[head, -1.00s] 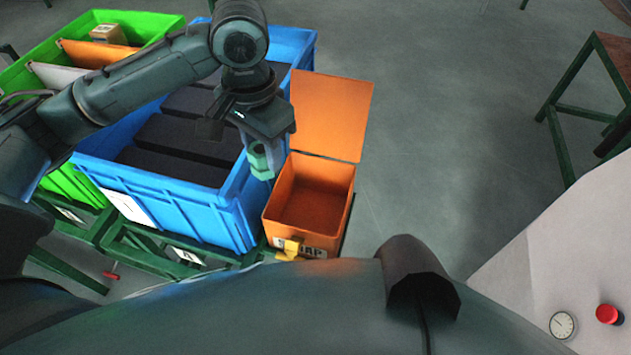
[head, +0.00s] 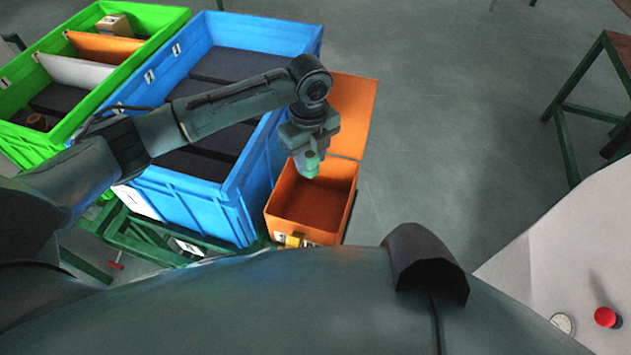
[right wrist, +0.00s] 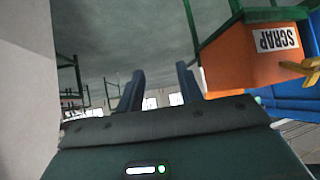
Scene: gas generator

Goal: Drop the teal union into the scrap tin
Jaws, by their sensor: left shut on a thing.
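The scrap tin (head: 318,207) is an orange open-topped box with its lid (head: 357,112) swung back, beside the blue crate in the head view. In the right wrist view the tin (right wrist: 240,60) shows its SCRAP label. My left gripper (head: 308,163) is shut on the teal union (head: 308,166), at the tin's back-left edge in the picture; its exact height above the rim is hard to tell. The gripper partly hides the union. My right gripper (right wrist: 160,88) shows in its wrist view with two fingers apart and nothing between them.
A blue crate (head: 228,190) with dark blocks stands left of the tin. A green divided crate (head: 165,18) holds a small box (head: 115,25) farther left. A pale surface with a red button (head: 605,317) and a dial is at lower right. A green-legged table (head: 570,140) stands at right.

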